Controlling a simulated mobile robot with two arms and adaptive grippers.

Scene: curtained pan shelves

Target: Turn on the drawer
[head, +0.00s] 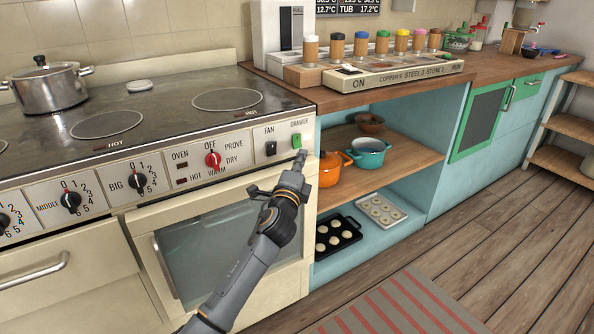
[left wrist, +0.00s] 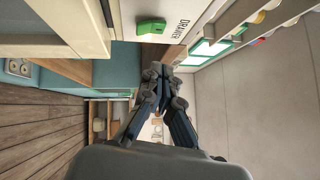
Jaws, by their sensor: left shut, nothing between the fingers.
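The green drawer switch (head: 297,141) sits at the right end of the stove's control panel, under the label "DRAWER". It also shows in the left wrist view (left wrist: 151,27), with its label beside it. My left gripper (head: 299,158) is shut and empty, with its fingertips just below the switch in the head view. In the left wrist view the closed fingers (left wrist: 165,74) point forward, a little below the switch; I cannot tell whether they touch the panel. My right gripper is not in view.
A black fan switch (head: 271,148) and a red oven knob (head: 212,159) are left of the drawer switch. A pot (head: 48,88) stands on the hob. An orange pot (head: 331,172) and a teal pot (head: 371,152) stand on the open shelf at right. A striped rug lies on the floor.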

